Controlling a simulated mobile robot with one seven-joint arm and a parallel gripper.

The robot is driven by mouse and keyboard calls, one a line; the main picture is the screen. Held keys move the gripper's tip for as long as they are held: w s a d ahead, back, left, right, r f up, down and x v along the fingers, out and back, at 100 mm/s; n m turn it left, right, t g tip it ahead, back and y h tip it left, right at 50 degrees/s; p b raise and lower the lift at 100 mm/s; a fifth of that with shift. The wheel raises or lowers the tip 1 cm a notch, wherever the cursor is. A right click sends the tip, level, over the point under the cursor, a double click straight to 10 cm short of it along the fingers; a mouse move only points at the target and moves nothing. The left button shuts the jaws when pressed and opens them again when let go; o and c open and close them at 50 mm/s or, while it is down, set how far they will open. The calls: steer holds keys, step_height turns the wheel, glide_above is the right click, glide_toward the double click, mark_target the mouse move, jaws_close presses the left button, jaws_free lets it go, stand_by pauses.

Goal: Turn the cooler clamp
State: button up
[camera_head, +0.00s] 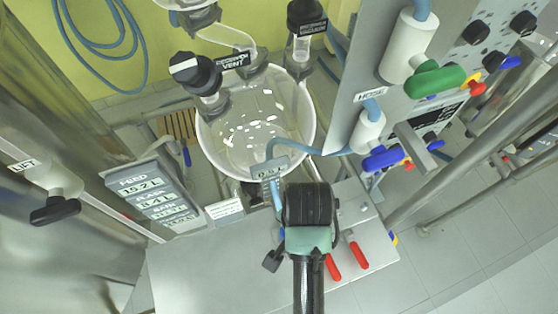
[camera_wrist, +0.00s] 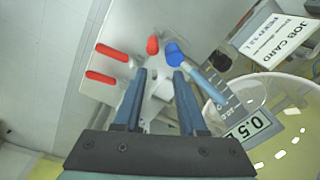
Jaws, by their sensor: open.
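No label that I can read says cooler clamp, so I cannot tell which fitting it is. My gripper (camera_wrist: 159,75) is open and empty in the wrist view. Its fingers point at a pale bracket bearing a red knob (camera_wrist: 152,45) and a blue knob (camera_wrist: 174,55) with a light blue tube. Both knobs lie just beyond the fingertips, apparently apart from them. Two red levers (camera_wrist: 112,53) (camera_wrist: 106,78) lie left of the fingers. In the head view the levers (camera_head: 358,255) (camera_head: 332,268) sit right of my wrist, which hides the fingertips.
A glass vessel (camera_head: 258,130) stands behind my gripper, with a black vent knob (camera_head: 190,72) above. A grey panel at right carries a green handle (camera_head: 435,80) and a blue handle (camera_head: 385,158). A readout box (camera_head: 155,195) and lift handle (camera_head: 55,210) are left.

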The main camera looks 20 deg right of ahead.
steer(key=w+r+n+t, duration=0.1)
steer(key=w+r, duration=0.1)
steer(key=w, duration=0.2)
steer(key=w+r+t+b, duration=0.1)
steer(key=w+r+t, duration=0.1)
steer(key=w, duration=0.2)
steer(key=w+r+n+t+h+b, duration=0.1)
steer(key=w+r+t, duration=0.1)
steer(key=w+r, duration=0.1)
steer(key=shift+w+d+n, duration=0.15)
steer(key=shift+w+n, duration=0.15)
steer(key=shift+w, duration=0.2)
steer(key=shift+w+r+t, duration=0.4)
steer(key=shift+r, duration=0.1)
